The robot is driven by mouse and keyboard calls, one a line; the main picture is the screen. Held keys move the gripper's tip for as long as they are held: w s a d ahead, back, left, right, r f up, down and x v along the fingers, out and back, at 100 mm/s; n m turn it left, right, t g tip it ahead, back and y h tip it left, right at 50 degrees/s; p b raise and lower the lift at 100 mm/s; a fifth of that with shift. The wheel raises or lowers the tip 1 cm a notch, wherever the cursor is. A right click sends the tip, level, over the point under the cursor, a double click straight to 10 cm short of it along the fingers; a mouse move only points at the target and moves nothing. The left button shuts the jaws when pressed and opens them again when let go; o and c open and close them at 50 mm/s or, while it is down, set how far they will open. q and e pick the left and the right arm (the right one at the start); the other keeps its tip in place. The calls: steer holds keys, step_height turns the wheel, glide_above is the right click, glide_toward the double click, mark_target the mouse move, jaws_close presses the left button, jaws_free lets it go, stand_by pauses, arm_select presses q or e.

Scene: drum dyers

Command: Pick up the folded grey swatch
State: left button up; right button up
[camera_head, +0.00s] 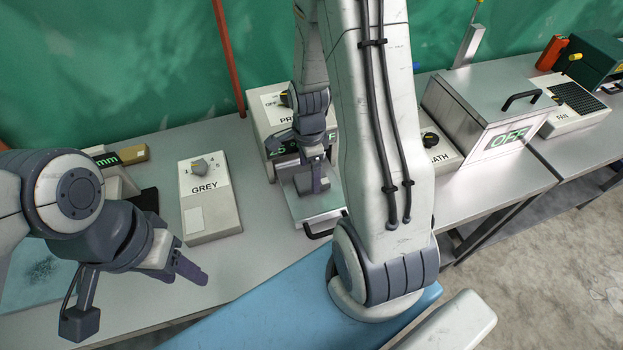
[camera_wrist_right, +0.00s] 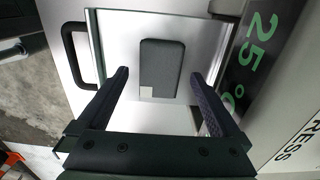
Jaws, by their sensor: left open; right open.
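The folded grey swatch (camera_wrist_right: 162,65) is a dark grey rounded rectangle with a small pale square at one corner. It lies on the pale metal plate (camera_wrist_right: 122,30) of the press, in the right wrist view. My right gripper (camera_wrist_right: 163,85) is open, with one finger on each side of the swatch and gaps between. My left gripper (camera_head: 140,295) is open and empty at the lower left, above the table.
The press body (camera_head: 268,108) stands behind the plate. The GREY dial box (camera_head: 222,218) is left of it. A metal bath with a lid (camera_head: 490,90) reading OFF is to the right. The plate has a black handle (camera_wrist_right: 70,50) at its edge.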

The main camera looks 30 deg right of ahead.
steer(key=shift+f, duration=1.25)
steer(key=c, duration=1.3)
steer(key=shift+r, duration=0.1)
